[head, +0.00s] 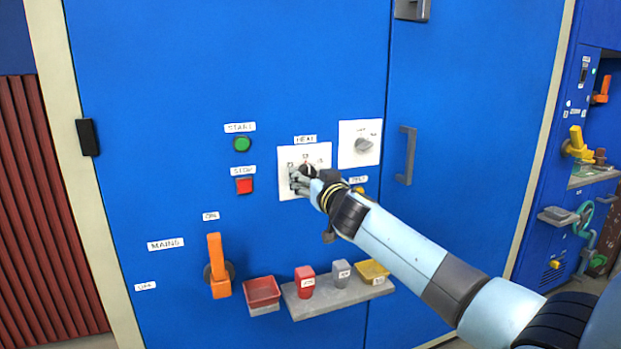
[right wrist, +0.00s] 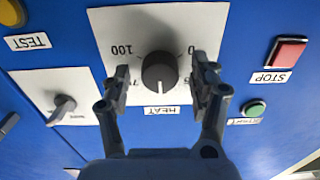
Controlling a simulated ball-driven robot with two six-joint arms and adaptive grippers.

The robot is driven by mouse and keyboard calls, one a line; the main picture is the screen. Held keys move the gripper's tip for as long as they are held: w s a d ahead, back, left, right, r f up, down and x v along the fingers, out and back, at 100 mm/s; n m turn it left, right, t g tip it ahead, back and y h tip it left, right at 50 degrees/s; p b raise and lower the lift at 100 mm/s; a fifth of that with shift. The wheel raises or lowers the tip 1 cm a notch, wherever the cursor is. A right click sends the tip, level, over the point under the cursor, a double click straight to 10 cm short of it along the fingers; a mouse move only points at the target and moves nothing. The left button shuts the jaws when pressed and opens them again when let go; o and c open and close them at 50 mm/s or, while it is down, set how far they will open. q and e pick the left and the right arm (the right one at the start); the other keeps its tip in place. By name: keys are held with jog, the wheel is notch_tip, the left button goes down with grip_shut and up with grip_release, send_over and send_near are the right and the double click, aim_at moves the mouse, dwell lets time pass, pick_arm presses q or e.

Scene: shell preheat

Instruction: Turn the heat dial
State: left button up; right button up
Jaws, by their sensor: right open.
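The heat dial is a dark round knob (right wrist: 159,72) on a white plate (right wrist: 110,22) marked HEAT. The right wrist view shows it upside down. A white mark on the knob points down in that view, toward the HEAT label (right wrist: 167,110). The numbers 100 and 0 show at either side, and others are partly hidden by the fingers. My right gripper (right wrist: 161,83) is open, with one finger on each side of the knob and gaps between. In the head view my right gripper (head: 300,180) covers much of the heat plate (head: 287,153). My left gripper is not in view.
A grey selector knob (head: 363,145) is close to the right of the heat plate. A green START button (head: 242,144) and a red STOP button (head: 244,186) sit to its left. Below are an orange lever (head: 217,265) and a grey shelf (head: 330,301) with small containers.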

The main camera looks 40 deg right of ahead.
jog(key=c, duration=1.1)
jog(key=shift+c, duration=0.2)
